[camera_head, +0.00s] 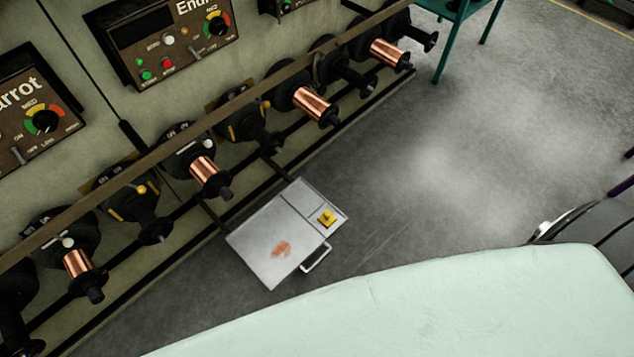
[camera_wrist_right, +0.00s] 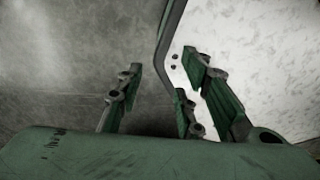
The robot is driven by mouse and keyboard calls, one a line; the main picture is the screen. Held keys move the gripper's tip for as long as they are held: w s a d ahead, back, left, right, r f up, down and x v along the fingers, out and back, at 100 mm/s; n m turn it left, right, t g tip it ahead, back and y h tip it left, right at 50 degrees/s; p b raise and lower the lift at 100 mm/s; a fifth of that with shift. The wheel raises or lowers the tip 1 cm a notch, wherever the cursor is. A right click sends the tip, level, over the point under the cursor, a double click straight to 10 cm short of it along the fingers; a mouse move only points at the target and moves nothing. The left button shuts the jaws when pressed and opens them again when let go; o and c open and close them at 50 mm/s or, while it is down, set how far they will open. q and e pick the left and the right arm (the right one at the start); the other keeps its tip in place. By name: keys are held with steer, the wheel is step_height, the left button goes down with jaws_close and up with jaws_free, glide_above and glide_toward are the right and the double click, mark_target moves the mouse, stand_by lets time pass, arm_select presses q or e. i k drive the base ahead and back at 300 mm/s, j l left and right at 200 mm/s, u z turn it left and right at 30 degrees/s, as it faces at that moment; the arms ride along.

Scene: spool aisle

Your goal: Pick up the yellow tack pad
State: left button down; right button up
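The yellow tack pad (camera_head: 327,217) is a small yellow block with a dark mark on top. It lies in the small right-hand compartment of a light grey tray (camera_head: 262,245), in the middle of the head view. My right gripper (camera_wrist_right: 160,100) shows only in the right wrist view. Its green fingers stand apart with nothing between them. A pale surface with a rounded grey edge (camera_wrist_right: 168,35) lies beyond its right fingers; I cannot tell whether they touch it. The pad is not visible in that view. My left gripper is in neither view.
The tray has a reddish-brown patch (camera_head: 281,250) and a handle (camera_head: 317,257). Behind it, a machine wall carries a rail, control panels (camera_head: 165,35) and copper spools (camera_head: 315,104). A teal stand (camera_head: 460,30) is at the top. Grey floor (camera_head: 450,150) right of the tray is clear.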

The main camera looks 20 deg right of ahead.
mark_target(326, 219)
steer(key=k+l+z, duration=0.15)
steer(key=k, duration=0.35)
steer(key=k+l+z, duration=0.1)
steer(key=k+l, duration=0.15)
steer(key=k, duration=0.2)
